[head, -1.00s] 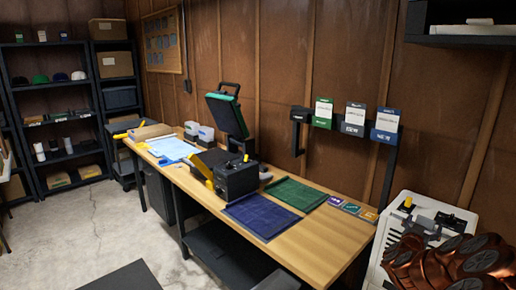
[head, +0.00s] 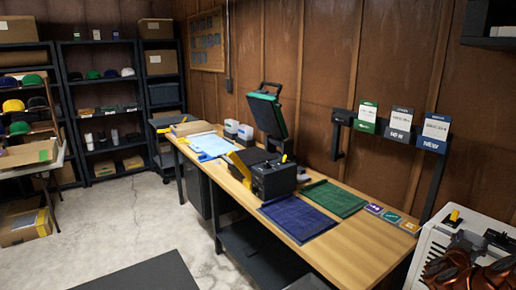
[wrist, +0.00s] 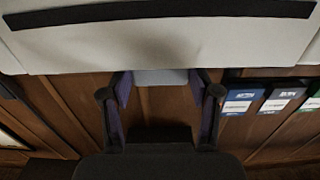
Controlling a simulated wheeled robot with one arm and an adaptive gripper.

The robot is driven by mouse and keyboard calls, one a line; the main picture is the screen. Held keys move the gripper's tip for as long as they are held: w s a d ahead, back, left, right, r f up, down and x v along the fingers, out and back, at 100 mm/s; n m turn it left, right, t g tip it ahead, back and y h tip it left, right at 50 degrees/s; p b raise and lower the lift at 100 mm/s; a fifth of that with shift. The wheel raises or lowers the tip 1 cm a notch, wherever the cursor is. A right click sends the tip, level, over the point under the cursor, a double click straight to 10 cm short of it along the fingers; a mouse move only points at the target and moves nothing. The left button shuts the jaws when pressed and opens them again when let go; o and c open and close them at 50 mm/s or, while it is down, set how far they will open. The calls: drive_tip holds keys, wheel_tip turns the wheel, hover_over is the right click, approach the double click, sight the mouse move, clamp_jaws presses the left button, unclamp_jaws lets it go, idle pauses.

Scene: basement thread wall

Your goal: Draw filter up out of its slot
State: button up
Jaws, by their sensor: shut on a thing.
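My gripper (wrist: 160,80) is in the wrist view, its two dark fingers with purple pads on either side of a light grey tab (wrist: 160,76). It is shut on this tab. The tab meets a broad white panel (wrist: 150,45) with a black strip across it; I cannot tell how much of this is the filter and how much is its housing. In the head view a white unit (head: 436,262) with a yellow knob (head: 454,216) stands at the lower right, partly cut off. The slot is not clearly visible.
A wooden workbench (head: 345,238) runs along the wall, with a black press (head: 277,178) and blue and green mats. Green, grey and blue card holders (head: 398,135) hang above. Shelves (head: 95,110) stand at the back.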

wheel_tip(320, 180, up, 26)
drive_tip(key=p, duration=1.1)
drive_tip(key=shift+r, duration=0.2)
idle(1.0)
drive_tip(key=v, duration=1.2)
idle(0.8)
drive_tip(key=shift+w+a, duration=0.1)
